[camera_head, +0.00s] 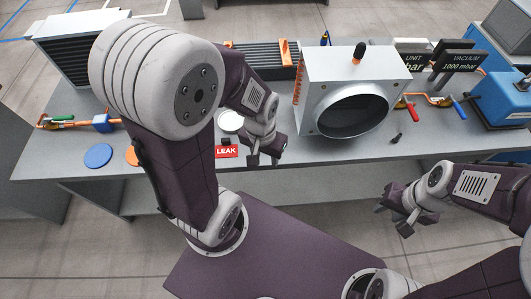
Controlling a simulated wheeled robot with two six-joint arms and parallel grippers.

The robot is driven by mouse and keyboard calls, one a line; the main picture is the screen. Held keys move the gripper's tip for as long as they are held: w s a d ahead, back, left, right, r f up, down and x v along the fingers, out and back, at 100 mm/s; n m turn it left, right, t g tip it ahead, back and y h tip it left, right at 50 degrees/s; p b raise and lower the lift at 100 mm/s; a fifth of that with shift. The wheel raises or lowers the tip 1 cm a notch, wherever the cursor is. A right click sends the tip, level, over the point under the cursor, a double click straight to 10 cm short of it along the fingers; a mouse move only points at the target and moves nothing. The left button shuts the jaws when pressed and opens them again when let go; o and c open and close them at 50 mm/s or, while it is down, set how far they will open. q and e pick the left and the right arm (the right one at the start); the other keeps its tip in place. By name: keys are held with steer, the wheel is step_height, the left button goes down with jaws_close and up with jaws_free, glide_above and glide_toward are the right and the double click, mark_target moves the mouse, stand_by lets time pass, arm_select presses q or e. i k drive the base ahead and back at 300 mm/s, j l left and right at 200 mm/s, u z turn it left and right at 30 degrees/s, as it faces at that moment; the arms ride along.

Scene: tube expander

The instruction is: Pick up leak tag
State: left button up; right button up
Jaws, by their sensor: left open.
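The leak tag (228,152) is a small red plate with white "LEAK" lettering. It lies on the grey table near the front edge, left of the big metal unit. My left gripper (264,160) points down just to the right of the tag. Its fingers are apart and I see nothing between them. My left forearm and elbow cover the table area left of the tag. My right gripper (393,215) hangs in front of the table at the right, away from the tag. Its finger gap is too small to judge.
A metal housing with a round opening (350,112) stands right of my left gripper. A white round item (230,121) lies behind the tag. Blue (98,156) and orange (131,156) discs lie at left. Vacuum displays (459,63) and a blue pump (497,97) stand at right.

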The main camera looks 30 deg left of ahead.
mark_target(226, 150)
steer(key=u, duration=2.4)
steer(key=z, duration=0.8)
steer(key=l+u, duration=0.2)
steer(key=u, duration=0.25)
steer(key=l+u, duration=0.25)
steer(key=u, duration=0.15)
steer(key=l+u, duration=0.2)
steer(key=u, duration=0.25)
steer(key=l+u, duration=0.2)
steer(key=u, duration=0.2)
